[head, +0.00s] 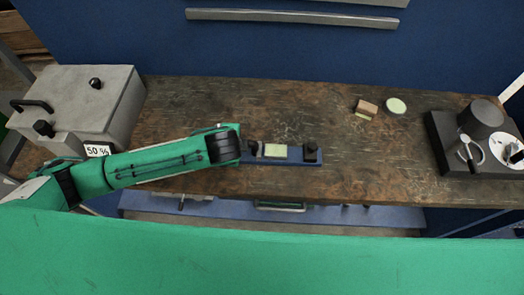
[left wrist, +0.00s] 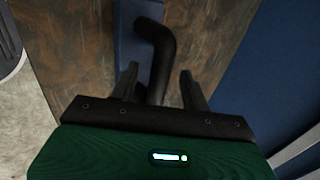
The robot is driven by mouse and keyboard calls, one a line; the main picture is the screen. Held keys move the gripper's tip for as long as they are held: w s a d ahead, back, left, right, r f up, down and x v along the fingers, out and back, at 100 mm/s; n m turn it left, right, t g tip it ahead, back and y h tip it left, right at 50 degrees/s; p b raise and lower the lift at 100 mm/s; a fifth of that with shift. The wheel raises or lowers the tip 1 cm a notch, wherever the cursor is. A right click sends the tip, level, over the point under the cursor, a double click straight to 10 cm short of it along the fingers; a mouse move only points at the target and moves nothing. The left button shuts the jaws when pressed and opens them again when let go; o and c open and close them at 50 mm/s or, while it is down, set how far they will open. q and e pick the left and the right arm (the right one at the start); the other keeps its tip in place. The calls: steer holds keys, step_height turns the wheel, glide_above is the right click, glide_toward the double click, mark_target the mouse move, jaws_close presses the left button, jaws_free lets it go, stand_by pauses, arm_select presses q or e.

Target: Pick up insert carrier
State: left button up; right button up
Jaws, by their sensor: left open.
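The insert carrier is a flat blue bar (head: 291,160) lying on the worn wooden bench near its front edge, with a pale green insert (head: 276,151) in its middle. A black handle (head: 311,152) stands at its right end. My left gripper (head: 250,148) is at its left end, partly hidden by my own wrist. In the left wrist view my left gripper (left wrist: 159,75) is open, with one finger on each side of a bent black handle (left wrist: 160,45). The blue bar (left wrist: 127,45) shows beneath. Contact with the handle cannot be told. My right gripper is not in view.
A grey box (head: 85,95) with a "50 %" display stands at the left. A brown block (head: 367,107) and a pale round disc (head: 396,105) lie at the back right. The bench's middle is free.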

arm_select(q)
jaws_close()
stand_by(1.4)
steer(key=shift+r, duration=0.15)
